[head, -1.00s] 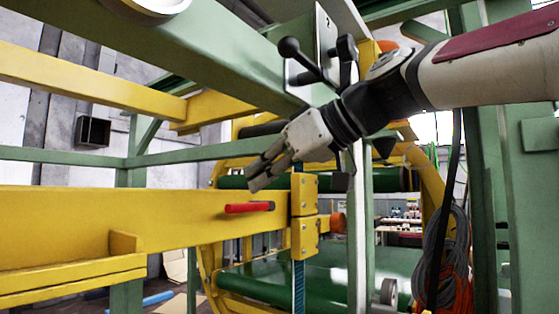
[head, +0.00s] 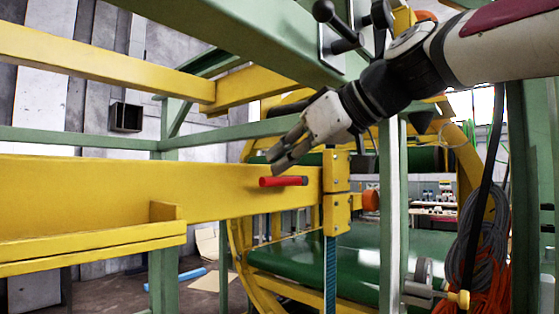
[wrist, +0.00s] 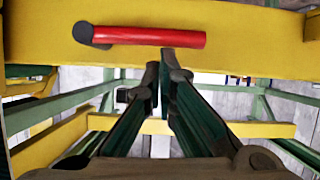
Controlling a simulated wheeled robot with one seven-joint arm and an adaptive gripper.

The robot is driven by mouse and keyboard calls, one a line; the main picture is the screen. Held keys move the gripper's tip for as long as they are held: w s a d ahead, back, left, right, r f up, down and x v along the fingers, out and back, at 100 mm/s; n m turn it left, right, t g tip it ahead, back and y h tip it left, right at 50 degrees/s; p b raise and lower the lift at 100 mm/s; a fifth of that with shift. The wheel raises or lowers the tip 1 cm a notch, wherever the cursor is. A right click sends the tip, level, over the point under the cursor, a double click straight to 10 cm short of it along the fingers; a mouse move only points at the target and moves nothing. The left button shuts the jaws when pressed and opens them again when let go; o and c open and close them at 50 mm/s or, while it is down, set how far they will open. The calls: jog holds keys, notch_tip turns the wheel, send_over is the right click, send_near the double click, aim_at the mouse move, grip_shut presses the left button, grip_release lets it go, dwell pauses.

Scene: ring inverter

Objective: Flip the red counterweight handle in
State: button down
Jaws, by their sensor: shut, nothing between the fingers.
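The red counterweight handle (head: 283,181) is a short red bar lying level along the face of the yellow beam (head: 110,200). Its dark pivot end is at the right in the head view. In the wrist view the handle (wrist: 150,36) lies across the top, pivot end at the left. My gripper (head: 279,164) points down and left, with its fingertips just above the handle in the head view. In the wrist view the fingertips (wrist: 165,70) are close together just below the bar. They hold nothing; contact with the handle cannot be told.
A yellow hinged bracket (head: 336,192) closes the beam's right end, beside a green upright (head: 391,220). Above my arm is a plate with black knobbed levers (head: 336,25). Green overhead beams and a green conveyor (head: 330,265) surround the space. Cables (head: 478,235) hang at the right.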

aim_at(278, 183)
jog(key=shift+f+b, duration=0.25)
jog(key=shift+b, duration=0.25)
jog(key=f+n+b, duration=0.1)
jog(key=b, duration=0.1)
jog(key=f+n+t+h+b, duration=0.1)
jog(key=b, duration=0.2)
jog(key=f+n+t+b, duration=0.1)
jog(key=b, duration=0.1)
jog(key=shift+s+a+f+h, duration=0.25)
jog(key=shift+s+a+h, duration=0.05)
jog(key=shift+a, duration=0.05)
notch_tip(278, 183, down, 7)
jog(key=w+d+n+t+h+b, duration=0.1)
jog(key=n+t+b, duration=0.4)
jog(key=n+b, duration=0.5)
jog(key=shift+w+d+t+b, duration=0.4)
jog(key=shift+w+d+b, duration=0.4)
jog(key=shift+b, duration=3.2)
jog(key=shift+d, duration=0.1)
jog(key=shift+s+r, duration=0.1)
jog(key=shift+s, duration=0.05)
